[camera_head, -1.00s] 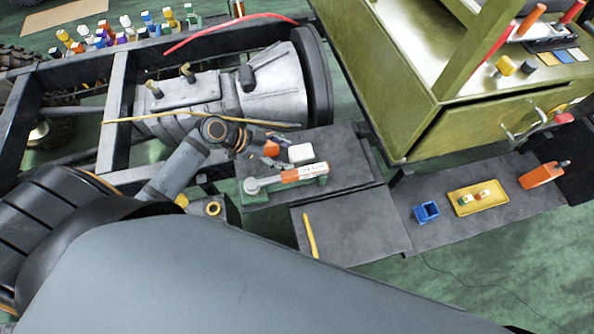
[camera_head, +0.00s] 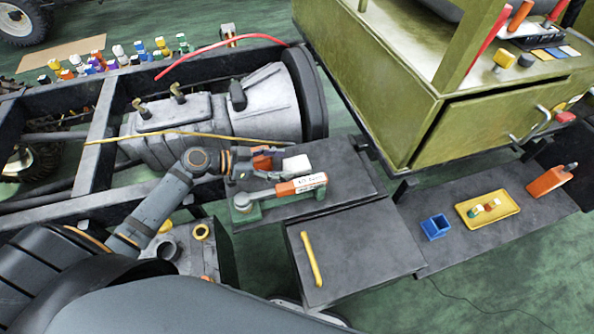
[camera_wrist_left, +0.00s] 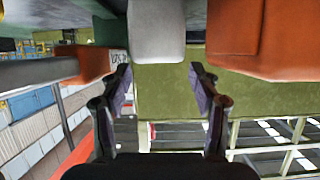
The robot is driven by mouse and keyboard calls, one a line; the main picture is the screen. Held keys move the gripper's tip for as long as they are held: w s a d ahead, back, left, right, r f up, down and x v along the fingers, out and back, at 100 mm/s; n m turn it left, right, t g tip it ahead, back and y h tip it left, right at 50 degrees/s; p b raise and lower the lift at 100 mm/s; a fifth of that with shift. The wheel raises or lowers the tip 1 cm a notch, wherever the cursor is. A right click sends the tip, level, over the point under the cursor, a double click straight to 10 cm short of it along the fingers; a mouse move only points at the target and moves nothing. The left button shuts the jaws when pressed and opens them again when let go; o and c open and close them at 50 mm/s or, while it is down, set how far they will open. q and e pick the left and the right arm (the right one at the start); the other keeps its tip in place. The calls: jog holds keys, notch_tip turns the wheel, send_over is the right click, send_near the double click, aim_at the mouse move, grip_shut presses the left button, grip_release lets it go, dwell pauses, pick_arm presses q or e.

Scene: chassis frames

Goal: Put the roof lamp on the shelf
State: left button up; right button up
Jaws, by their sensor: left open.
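No thing is plainly marked as the roof lamp. A small white block (camera_head: 296,164), possibly the lamp, lies on the dark bench top. It shows at the top of the left wrist view (camera_wrist_left: 157,32), ahead of my fingers. An orange block (camera_head: 262,160) lies beside it and is large at the upper right in the wrist view (camera_wrist_left: 236,42). My left gripper (camera_head: 256,168) is beside these two blocks. In the wrist view its fingers (camera_wrist_left: 160,88) are apart with nothing between them. I cannot tell which surface is the shelf. My right gripper is not seen.
An orange tool with a green base (camera_head: 290,188) lies just in front of the blocks. The vehicle chassis with its grey gearbox (camera_head: 190,130) is behind. An olive cabinet (camera_head: 400,90) stands right. A blue bin (camera_head: 435,227) and yellow tray (camera_head: 505,219) sit on the lower bench.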

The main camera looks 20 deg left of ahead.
aim_at(296, 164)
pick_arm(q)
jog(key=shift+p+x, duration=0.7)
jog(key=shift+x, duration=2.2)
jog(key=shift+s+r, duration=0.1)
jog(key=c, duration=1.3)
jog(key=shift+o, duration=0.2)
notch_tip(296, 164, up, 10)
